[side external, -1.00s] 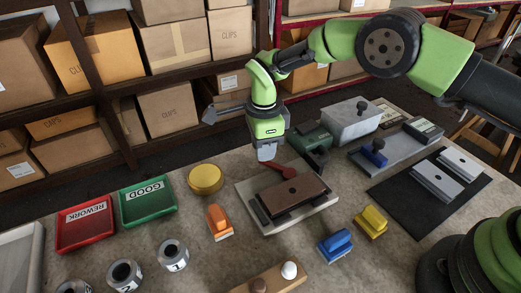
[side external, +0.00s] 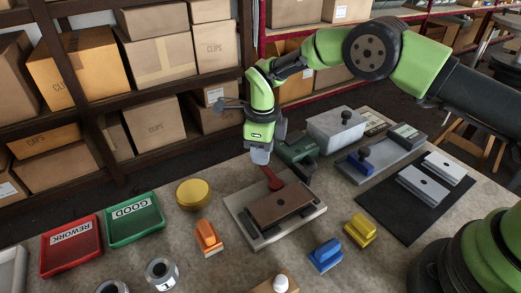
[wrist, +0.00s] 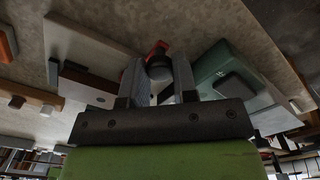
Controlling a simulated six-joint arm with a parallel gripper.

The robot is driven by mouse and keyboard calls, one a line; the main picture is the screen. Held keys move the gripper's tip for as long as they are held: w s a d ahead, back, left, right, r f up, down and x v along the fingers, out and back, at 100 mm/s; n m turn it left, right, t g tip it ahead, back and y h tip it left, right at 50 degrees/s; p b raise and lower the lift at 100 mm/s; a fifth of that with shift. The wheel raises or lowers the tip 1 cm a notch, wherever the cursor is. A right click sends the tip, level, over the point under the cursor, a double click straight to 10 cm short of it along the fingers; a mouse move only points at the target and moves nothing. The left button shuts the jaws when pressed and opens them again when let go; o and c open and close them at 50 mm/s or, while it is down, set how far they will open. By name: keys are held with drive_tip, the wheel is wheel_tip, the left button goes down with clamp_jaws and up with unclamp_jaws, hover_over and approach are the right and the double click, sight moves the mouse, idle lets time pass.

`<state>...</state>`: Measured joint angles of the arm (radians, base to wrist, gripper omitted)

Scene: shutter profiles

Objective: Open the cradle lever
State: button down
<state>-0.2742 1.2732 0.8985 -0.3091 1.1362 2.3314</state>
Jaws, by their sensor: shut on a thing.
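The cradle (side external: 315,213) is a pale plate bearing a brown profile (side external: 282,204) on dark supports. Its red lever (side external: 273,180) stands at the plate's back edge, tilted, its upper end reaching my gripper (side external: 262,164). In the wrist view, my gripper (wrist: 158,75) is shut on the lever's dark round knob (wrist: 159,68), with a finger on each side. A bit of the red lever (wrist: 157,47) shows beyond the knob. The rest of the lever is hidden there by the knob and fingers.
A green machine (side external: 297,150) stands close to the right of my gripper, with a grey lidded box (side external: 335,131) behind it. An orange-handled tool (side external: 208,237), a yellow one (side external: 359,231) and a blue one (side external: 325,254) surround the cradle. A yellow disc (side external: 193,194) lies left.

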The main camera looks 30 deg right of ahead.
drive_tip(key=shift+d, duration=0.1)
drive_tip(key=c, duration=0.9)
unclamp_jaws()
wheel_tip(320, 180, up, 10)
